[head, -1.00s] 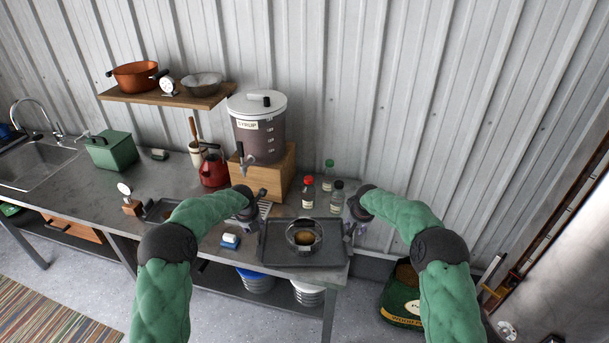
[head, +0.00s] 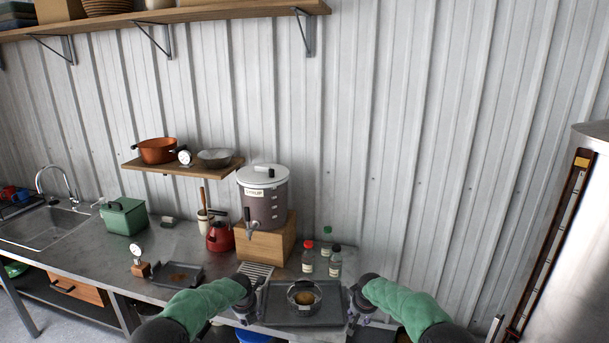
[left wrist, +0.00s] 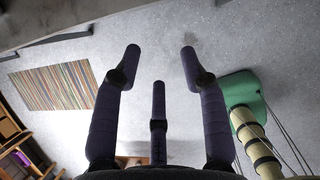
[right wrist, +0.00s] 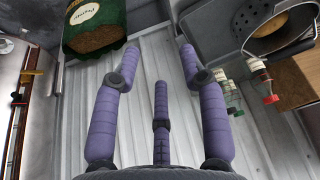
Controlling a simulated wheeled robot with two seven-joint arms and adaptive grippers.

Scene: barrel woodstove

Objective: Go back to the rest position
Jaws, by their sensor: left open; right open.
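My left gripper (head: 247,314) hangs at the left edge of the dark tray in the head view. In the left wrist view its fingers (left wrist: 160,52) are spread and empty above the floor. My right gripper (head: 350,322) is at the tray's right edge in the head view. In the right wrist view its fingers (right wrist: 160,50) are spread, with nothing between them. The tray (head: 275,312) lies on the steel counter and bears a round metal bowl (head: 305,298) with something brown in it.
Bottles with a red cap (head: 308,258) and green cap (head: 327,242) stand behind the tray. A syrup dispenser (head: 263,205) sits on a wooden block (head: 265,243). A red kettle (head: 220,237) is left of it. A metal cylinder (head: 575,240) stands at right. Open floor (left wrist: 150,90) shows below.

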